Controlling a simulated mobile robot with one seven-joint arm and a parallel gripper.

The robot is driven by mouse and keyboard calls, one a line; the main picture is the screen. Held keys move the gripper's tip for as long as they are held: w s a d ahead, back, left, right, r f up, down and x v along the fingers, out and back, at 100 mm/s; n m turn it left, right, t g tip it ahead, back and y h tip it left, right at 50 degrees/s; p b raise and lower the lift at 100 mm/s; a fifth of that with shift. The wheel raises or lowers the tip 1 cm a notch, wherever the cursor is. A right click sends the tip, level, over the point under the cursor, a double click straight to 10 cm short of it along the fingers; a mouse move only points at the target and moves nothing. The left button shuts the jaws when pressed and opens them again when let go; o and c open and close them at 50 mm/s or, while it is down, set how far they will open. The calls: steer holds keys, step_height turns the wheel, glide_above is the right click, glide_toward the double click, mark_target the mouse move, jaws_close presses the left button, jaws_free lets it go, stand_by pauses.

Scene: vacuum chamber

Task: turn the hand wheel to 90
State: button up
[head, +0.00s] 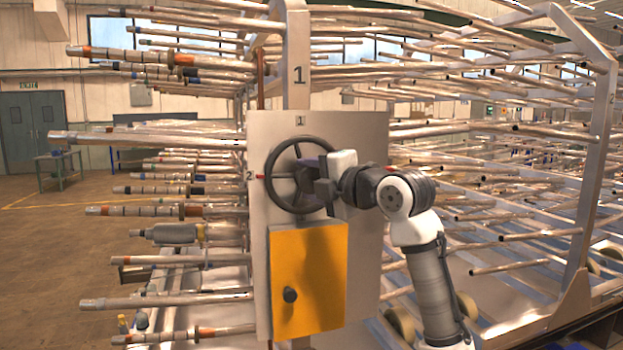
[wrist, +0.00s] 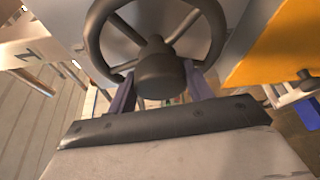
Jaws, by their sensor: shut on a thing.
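The dark hand wheel (head: 269,186) is mounted upright on a grey panel (head: 365,135) in the head view. Its round hub (wrist: 160,70) and spokes fill the top of the wrist view. My gripper (head: 309,168) is at the wheel's centre, coming from the right. In the wrist view its two purple fingers (wrist: 160,94) stand on either side of the hub, shut on it. The gripper body hides the wheel's right part in the head view. A mark "1" shows above the wheel and a red mark with "2" at its left.
An orange box (head: 318,265) with a dark knob (head: 290,295) sits just below the wheel. Metal tubes (head: 150,190) stick out left of the panel, and many more rods (head: 480,160) crowd the frame at the right. Open floor (head: 40,280) lies at the far left.

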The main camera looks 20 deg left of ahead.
stand_by(0.3)
steer(key=o, duration=1.4)
steer(key=shift+c, duration=0.2)
steer(key=b+v, duration=0.3)
steer(key=v, duration=1.1)
steer(key=shift+b, duration=0.3)
steer(key=shift+w+a, duration=0.1)
steer(key=shift+a, duration=0.05)
